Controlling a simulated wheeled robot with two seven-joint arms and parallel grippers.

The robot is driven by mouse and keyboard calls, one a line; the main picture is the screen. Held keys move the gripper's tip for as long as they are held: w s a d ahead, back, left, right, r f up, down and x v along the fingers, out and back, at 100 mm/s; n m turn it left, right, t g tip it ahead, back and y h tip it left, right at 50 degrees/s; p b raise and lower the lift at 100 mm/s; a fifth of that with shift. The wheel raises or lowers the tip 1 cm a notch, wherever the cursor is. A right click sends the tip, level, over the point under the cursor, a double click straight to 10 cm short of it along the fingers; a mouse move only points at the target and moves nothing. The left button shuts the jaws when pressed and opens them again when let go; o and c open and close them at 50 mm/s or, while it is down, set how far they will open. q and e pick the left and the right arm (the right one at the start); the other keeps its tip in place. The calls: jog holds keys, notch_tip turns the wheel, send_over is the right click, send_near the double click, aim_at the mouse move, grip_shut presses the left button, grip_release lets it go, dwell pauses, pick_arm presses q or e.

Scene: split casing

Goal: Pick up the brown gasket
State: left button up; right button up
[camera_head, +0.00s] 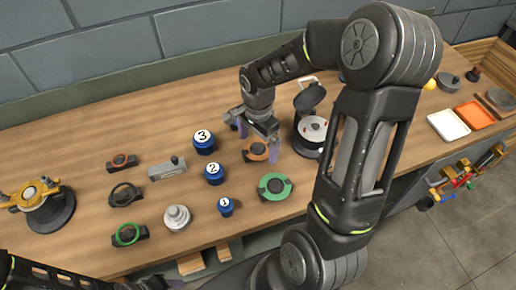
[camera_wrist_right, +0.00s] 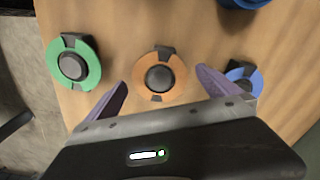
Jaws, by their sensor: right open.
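The brown gasket (camera_head: 250,155) is an orange-brown ring on a dark holder with a round dark centre, lying on the wooden bench. In the right wrist view the brown gasket (camera_wrist_right: 143,89) shows ahead of the fingertips and between them. My right gripper (camera_head: 258,140) is open, pointing down just over the gasket and partly covering it in the head view. Its purple fingers also show in the right wrist view (camera_wrist_right: 162,82), apart from the ring. I cannot tell the exact height gap. My left gripper is not in view; only part of the left arm shows.
A green ring (camera_head: 264,193) on a holder lies nearer the front, and a blue ring (camera_wrist_right: 257,80) is close to one finger. Numbered blue knobs, such as number 2 (camera_head: 213,174), stand left. A dark-lidded round device (camera_head: 309,132) stands right of the gripper.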

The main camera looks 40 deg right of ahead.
jog(key=shift+c, duration=0.2)
jog(key=c, duration=1.3)
jog(key=shift+c, duration=0.2)
jog(key=shift+r, duration=0.1)
jog(key=shift+r+p, duration=0.2)
jog(key=shift+p, duration=0.15)
jog(key=shift+r, duration=0.2)
notch_tip(320, 180, up, 10)
jog(key=b, duration=0.1)
jog(key=shift+f+b, duration=0.2)
jog(key=shift+b, duration=0.15)
